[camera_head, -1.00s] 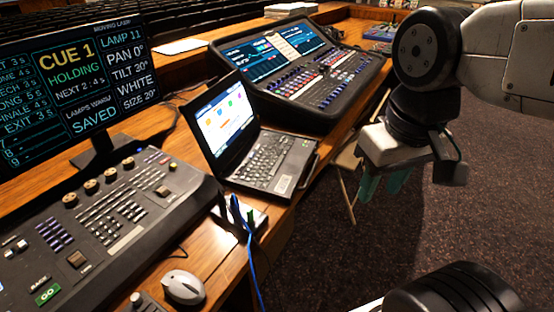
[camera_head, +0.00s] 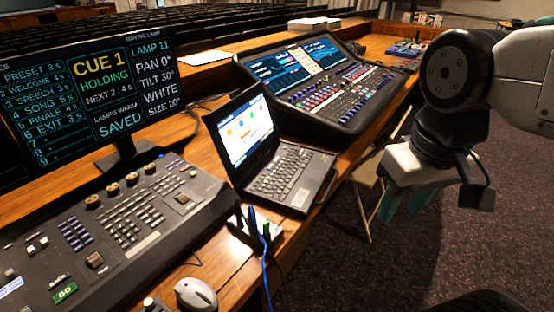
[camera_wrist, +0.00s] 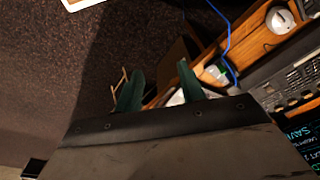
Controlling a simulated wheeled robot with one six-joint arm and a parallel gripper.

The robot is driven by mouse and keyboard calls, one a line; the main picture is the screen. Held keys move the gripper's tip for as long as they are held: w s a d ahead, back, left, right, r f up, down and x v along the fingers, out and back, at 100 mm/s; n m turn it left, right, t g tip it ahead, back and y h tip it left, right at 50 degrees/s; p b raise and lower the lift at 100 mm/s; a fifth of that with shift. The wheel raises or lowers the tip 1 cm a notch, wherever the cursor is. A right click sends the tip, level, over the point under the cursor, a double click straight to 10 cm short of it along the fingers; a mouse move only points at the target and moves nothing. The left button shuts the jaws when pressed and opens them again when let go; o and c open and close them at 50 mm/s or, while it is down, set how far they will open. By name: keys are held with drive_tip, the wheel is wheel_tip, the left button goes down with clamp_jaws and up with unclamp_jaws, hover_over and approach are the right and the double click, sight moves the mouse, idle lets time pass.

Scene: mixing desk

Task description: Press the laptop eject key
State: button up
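The black laptop (camera_head: 290,178) stands open on the wooden desk, between the lighting console and the sound mixer. Its lit screen (camera_head: 245,131) faces me, and its keyboard (camera_head: 281,172) is in clear view. The eject key is too small to pick out. My gripper (camera_head: 405,203) hangs to the right of the laptop, out past the desk edge and over the carpet. It touches nothing. In the wrist view its two green fingers (camera_wrist: 159,86) stand apart with nothing between them.
A lighting console (camera_head: 130,225) fills the desk at left, with a monitor (camera_head: 95,85) behind it. A sound mixer (camera_head: 335,90) stands beyond the laptop. A mouse (camera_head: 196,294) and a blue cable (camera_head: 264,262) lie nearer. A folding chair (camera_head: 362,172) stands by the desk edge.

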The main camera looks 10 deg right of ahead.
clamp_jaws()
idle(1.7)
